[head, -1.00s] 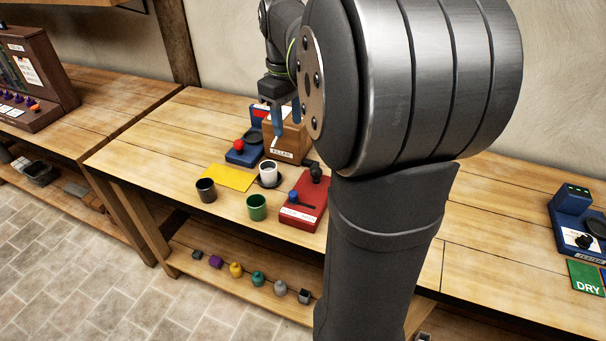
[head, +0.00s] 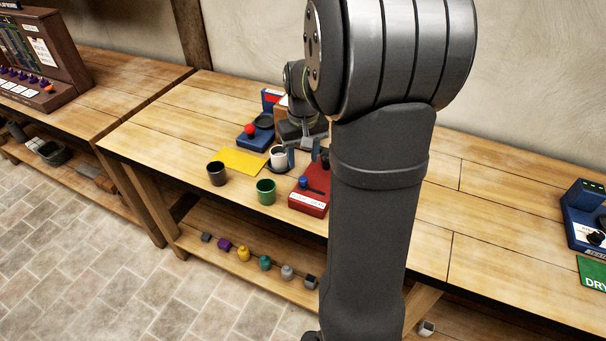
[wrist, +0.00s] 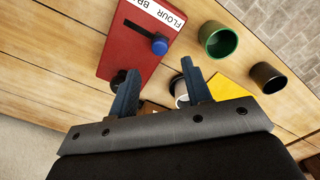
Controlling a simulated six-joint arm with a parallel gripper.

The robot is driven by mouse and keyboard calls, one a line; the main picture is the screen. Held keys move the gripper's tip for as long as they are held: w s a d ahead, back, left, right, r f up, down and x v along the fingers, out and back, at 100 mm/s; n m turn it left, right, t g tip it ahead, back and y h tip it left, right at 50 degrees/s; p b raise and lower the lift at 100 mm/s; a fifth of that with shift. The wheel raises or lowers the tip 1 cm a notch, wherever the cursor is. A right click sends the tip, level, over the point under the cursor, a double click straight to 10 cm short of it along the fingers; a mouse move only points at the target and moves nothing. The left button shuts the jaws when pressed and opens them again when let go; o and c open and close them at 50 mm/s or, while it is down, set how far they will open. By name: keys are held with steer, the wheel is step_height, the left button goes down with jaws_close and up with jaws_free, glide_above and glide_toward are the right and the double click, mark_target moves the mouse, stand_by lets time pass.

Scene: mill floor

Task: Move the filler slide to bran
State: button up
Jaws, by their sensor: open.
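The filler slide is a blue knob (head: 303,181) in a dark slot on a red box (head: 313,201). In the wrist view the blue knob (wrist: 160,45) sits at one end of the slot. The white label (wrist: 158,10) beside it reads FLOUR and part of BRAN; the knob is nearer FLOUR. In the head view the knob is at the slot's left end. My gripper (head: 303,155) is open and empty, pointing down behind the knob. In the wrist view its two fingers (wrist: 160,86) stand apart, short of the knob and not touching it.
A black knob (wrist: 119,78) on the red box is close by the left finger. A white mug (head: 278,155), green cup (head: 266,192), dark cup (head: 216,173) and yellow sheet (head: 241,162) are nearby. A blue device (head: 251,138) with a red knob stands behind.

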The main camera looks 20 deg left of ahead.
mark_target(303, 178)
step_height(303, 178, down, 7)
stand_by(0.3)
jaws_close()
